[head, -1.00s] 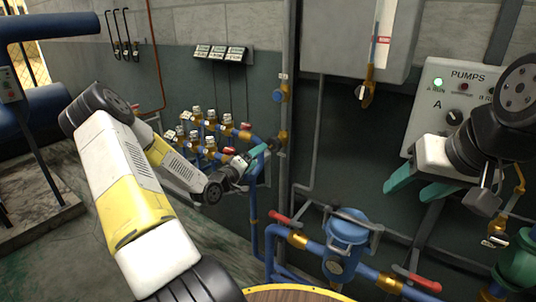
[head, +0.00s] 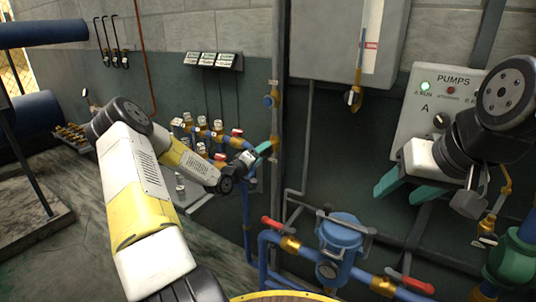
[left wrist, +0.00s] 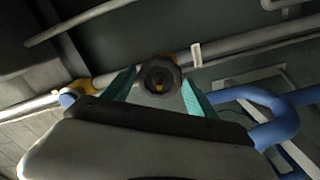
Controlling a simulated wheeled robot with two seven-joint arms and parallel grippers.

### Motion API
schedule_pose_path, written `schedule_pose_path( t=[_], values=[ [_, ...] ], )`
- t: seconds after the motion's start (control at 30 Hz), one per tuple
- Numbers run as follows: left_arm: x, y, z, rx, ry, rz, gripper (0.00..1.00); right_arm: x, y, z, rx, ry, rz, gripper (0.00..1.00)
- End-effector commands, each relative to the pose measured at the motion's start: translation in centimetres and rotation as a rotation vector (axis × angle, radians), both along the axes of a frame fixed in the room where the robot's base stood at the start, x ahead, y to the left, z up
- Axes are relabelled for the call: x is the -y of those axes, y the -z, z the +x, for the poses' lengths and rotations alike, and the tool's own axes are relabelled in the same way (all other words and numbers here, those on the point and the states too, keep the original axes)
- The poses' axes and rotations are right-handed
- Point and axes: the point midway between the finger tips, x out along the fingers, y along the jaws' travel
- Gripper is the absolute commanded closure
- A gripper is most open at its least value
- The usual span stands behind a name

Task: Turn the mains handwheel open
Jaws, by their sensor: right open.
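The mains handwheel (left wrist: 160,78), a dark knobbed wheel with a yellowish centre, shows in the left wrist view. It lies between the two teal fingers of my left gripper (left wrist: 159,76), one on each side. I cannot tell whether the fingers press on its rim. In the head view my left gripper (head: 264,148) reaches the vertical pipe by the wall, and the handwheel is mostly hidden there. My right gripper (head: 402,190) is open and empty, in front of the wall below the pumps panel.
A blue pipe run with a blue filter housing (head: 341,236) and red-handled valves (head: 416,286) stands at the lower right. A manifold with several brass valves (head: 205,135) is behind my left arm. The pumps panel (head: 448,85) is on the right wall.

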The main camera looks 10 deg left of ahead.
Motion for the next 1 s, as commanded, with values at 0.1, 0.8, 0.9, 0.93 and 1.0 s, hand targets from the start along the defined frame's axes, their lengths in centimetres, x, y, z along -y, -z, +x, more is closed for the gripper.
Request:
schedule_pose_path(
  t=[0.1,0.8,0.9,0.93,1.0],
  values=[
    [-0.06,-0.02,-0.03,0.0,-0.001,0.0,0.59,0.0,0.0,0.0,0.0,0.0,0.0,0.46],
    [-0.13,0.05,-0.09,-0.032,-0.001,-0.086,0.85,0.0,0.0,0.0,0.0,0.0,0.0,0.46],
    [-0.14,0.08,-0.1,-0.041,-0.002,-0.109,0.35,0.0,0.0,0.0,0.0,0.0,0.0,0.46],
    [-0.12,0.08,-0.09,-0.04,-0.002,-0.106,0.29,0.0,0.0,0.0,0.0,0.0,0.0,0.46],
    [-0.11,0.06,-0.09,-0.04,-0.002,-0.106,0.2,0.0,0.0,0.0,0.0,0.0,0.0,0.46]
  ],
)
